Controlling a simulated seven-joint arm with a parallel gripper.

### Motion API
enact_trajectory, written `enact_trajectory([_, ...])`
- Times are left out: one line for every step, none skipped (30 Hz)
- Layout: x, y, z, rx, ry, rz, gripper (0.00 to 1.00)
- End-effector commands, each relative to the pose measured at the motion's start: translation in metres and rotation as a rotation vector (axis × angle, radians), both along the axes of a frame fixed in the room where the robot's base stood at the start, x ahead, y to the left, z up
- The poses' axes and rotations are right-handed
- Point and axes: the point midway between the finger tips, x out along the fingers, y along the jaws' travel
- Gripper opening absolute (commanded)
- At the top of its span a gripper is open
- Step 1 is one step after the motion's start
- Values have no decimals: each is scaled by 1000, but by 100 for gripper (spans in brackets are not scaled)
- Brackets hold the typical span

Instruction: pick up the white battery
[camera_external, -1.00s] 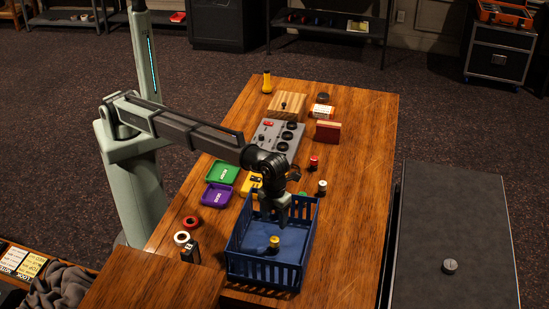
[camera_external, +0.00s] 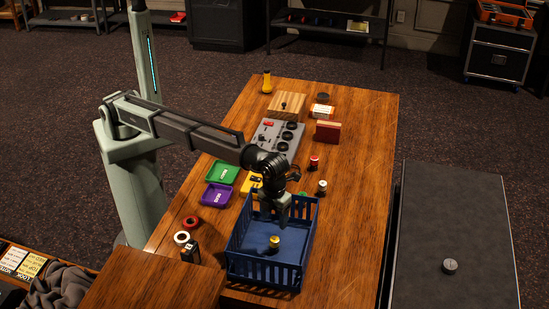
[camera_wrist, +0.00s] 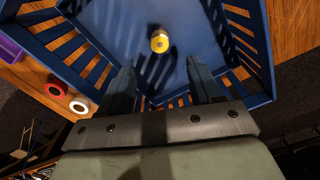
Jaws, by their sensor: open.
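The white battery (camera_external: 322,187) looks like a small pale cylinder with a dark band, standing on the wooden table just beyond the blue basket's far right corner. I do not see it in the wrist view. A yellow cylinder (camera_external: 274,242) stands inside the blue basket (camera_external: 262,271); it also shows in the wrist view (camera_wrist: 159,41). My gripper (camera_external: 276,222) hangs over the basket, to the left of and nearer than the white battery. In the wrist view my gripper (camera_wrist: 160,68) has its fingers apart with nothing between them.
A red cylinder (camera_external: 314,163) stands beyond the white battery. Green (camera_external: 221,172) and purple (camera_external: 217,195) trays lie left of the basket. The grey mixer (camera_external: 272,138) is farther back. The table's right side is clear.

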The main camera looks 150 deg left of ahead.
Motion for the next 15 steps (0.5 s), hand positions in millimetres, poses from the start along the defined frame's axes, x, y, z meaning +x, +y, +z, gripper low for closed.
enact_trajectory([0, 0, 0, 0, 0, 0, 64])
enact_trajectory([0, 0, 0, 0, 0, 0, 64])
enact_trajectory([0, 0, 0, 0, 0, 0, 64])
enact_trajectory([0, 0, 1, 0, 0, 0, 64])
enact_trajectory([0, 0, 2, 0, 0, 0, 64])
enact_trajectory([0, 0, 4, 0, -1, 0, 64])
enact_trajectory([1, 0, 7, 0, -1, 0, 64])
enact_trajectory([1, 0, 11, 1, -2, 0, 64])
enact_trajectory([1, 0, 17, 1, -2, 0, 64])
enact_trajectory([1, 0, 23, 1, -2, 0, 64])
enact_trajectory([1, 0, 29, 1, -2, 0, 64])
enact_trajectory([2, 0, 36, 1, -2, 0, 64])
enact_trajectory([2, 0, 43, 1, -3, 0, 64])
enact_trajectory([2, 0, 50, 1, -3, 0, 64])
enact_trajectory([-1, 3, 54, 3, -2, 17, 64])
